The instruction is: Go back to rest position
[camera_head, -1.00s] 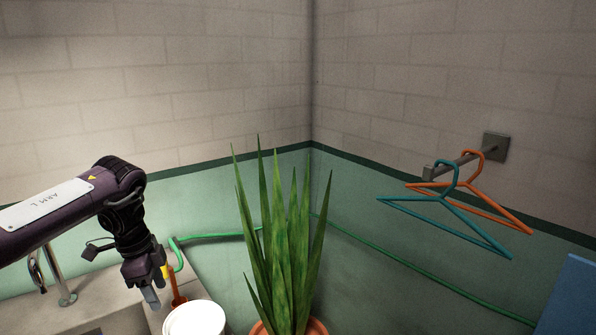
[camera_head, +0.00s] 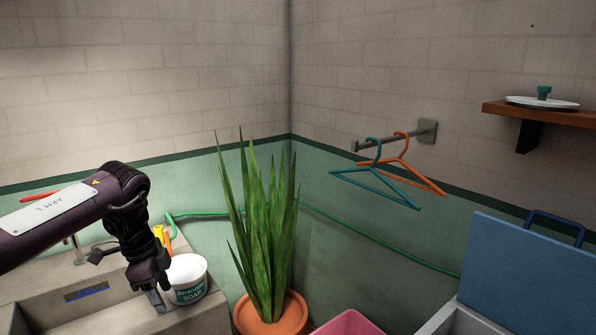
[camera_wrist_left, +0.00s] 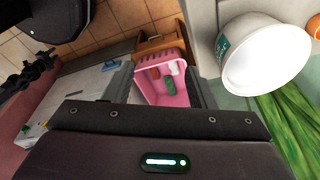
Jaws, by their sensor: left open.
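My left gripper (camera_head: 156,298) hangs fingers-down at the front of the grey sink counter, just left of the white soap tub (camera_head: 188,280). Its jaws are open, with nothing seen between them. In the left wrist view the two fingers (camera_wrist_left: 163,90) stand apart, with a pink basin (camera_wrist_left: 180,98) visible beyond them. The soap tub also shows there at the upper right (camera_wrist_left: 262,55). My right gripper cannot be made out in either view.
The grey sink (camera_head: 40,306) is under my left arm. A potted plant (camera_head: 268,250) stands right of the tub. Hangers (camera_head: 385,185) hang on the wall rail. A blue lid (camera_head: 530,270) stands at right, below a wooden shelf (camera_head: 555,115). The pink basin (camera_head: 347,325) is low in front.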

